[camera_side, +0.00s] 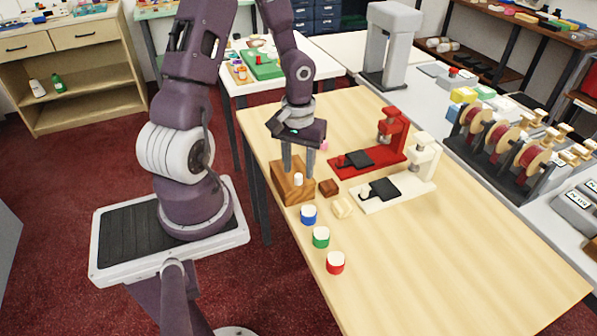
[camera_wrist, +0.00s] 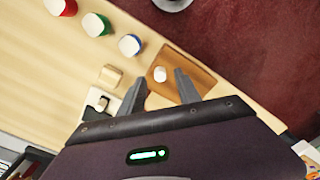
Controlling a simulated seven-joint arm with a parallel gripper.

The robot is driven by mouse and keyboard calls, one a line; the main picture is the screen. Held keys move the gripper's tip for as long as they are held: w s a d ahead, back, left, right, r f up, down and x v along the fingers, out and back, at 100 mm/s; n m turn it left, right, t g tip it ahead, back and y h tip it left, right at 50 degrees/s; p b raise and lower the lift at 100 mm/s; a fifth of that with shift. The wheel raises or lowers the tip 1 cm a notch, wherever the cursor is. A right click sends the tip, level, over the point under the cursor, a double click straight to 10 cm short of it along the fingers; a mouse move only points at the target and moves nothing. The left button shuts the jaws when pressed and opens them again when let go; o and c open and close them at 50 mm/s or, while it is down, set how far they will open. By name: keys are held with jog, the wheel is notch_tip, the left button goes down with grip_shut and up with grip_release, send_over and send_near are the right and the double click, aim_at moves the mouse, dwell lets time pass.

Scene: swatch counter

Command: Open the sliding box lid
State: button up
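The wooden box (camera_side: 291,184) stands at the table's left edge in the side view, with a white knob (camera_side: 299,179) on its top. In the wrist view the box (camera_wrist: 190,62) lies beyond my fingers, and the white knob (camera_wrist: 159,74) shows between and ahead of them. My gripper (camera_side: 298,170) points down over the box, with its two fingers apart. In the wrist view my gripper (camera_wrist: 158,88) is open, with one finger on each side of the knob in the picture. I cannot tell whether the fingers touch the lid.
Blue (camera_side: 309,214), green (camera_side: 321,237) and red (camera_side: 335,262) white-topped pots stand in a row near the table's left edge. A dark brown block (camera_side: 328,187) and a pale block (camera_side: 343,207) sit beside the box. Red (camera_side: 375,158) and cream (camera_side: 400,190) stands are to the right.

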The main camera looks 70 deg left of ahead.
notch_tip(320, 180, down, 2)
jog(key=shift+f, duration=0.2)
grip_shut()
jog(key=shift+a, duration=0.1)
dwell(1.3)
